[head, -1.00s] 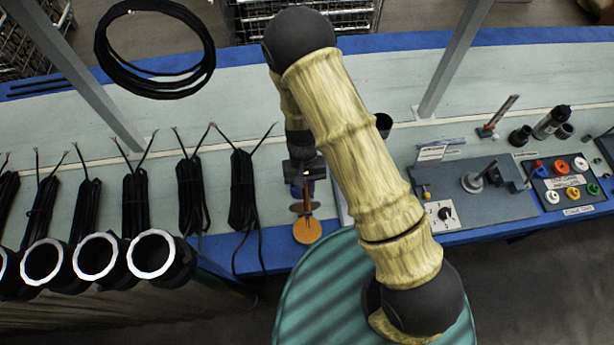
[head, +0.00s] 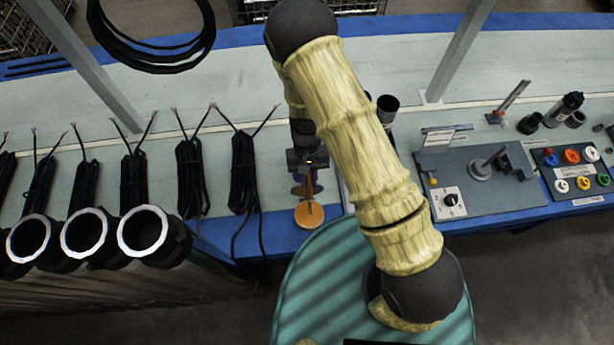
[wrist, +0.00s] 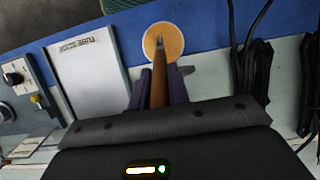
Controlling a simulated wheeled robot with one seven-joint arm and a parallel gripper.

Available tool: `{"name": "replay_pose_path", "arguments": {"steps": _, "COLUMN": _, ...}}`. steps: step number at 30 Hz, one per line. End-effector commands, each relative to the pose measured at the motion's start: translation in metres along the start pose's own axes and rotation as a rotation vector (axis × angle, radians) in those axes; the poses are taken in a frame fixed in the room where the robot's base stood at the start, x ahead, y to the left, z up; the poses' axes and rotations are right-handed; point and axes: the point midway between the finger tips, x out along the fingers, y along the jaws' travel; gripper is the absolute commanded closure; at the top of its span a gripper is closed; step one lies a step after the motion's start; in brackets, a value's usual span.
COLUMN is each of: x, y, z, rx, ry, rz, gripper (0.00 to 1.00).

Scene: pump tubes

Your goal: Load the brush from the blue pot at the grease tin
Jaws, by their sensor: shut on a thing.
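My gripper (wrist: 160,88) is shut on a brush (wrist: 159,76) with a brown handle, which points away from the wrist. The brush tip overlaps a round orange surface (wrist: 163,42), which looks like the top of the grease tin. I cannot tell whether the tip touches it or hangs above it. In the head view, my gripper (head: 307,172) is just behind the orange disc (head: 309,214) at the bench's front edge. The brush is partly hidden there. I cannot make out a blue pot.
Bundles of black cable (head: 243,172) lie left of my gripper. Open black tubes with white rims (head: 143,231) stand at front left. A pale labelled panel (wrist: 87,80) lies close beside the disc. A grey fixture plate (head: 478,185) and coloured caps (head: 571,157) are at right.

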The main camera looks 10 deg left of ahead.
Motion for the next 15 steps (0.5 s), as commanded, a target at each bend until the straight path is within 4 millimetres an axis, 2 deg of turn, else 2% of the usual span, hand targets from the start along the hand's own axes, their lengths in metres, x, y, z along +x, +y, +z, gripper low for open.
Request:
{"name": "replay_pose_path", "arguments": {"steps": 1, "x": 0.0077, "y": -0.0008, "z": -0.0026, "rx": -0.002, "ry": 0.0, "rz": 0.001, "gripper": 1.0}}
{"name": "replay_pose_path", "arguments": {"steps": 4, "x": 0.0128, "y": -0.0016, "z": -0.0043, "rx": -0.004, "ry": 0.0, "rz": 0.001, "gripper": 1.0}}
{"name": "replay_pose_path", "arguments": {"steps": 15, "x": 0.0147, "y": -0.0029, "z": -0.0046, "rx": -0.007, "ry": 0.0, "rz": 0.002, "gripper": 1.0}}
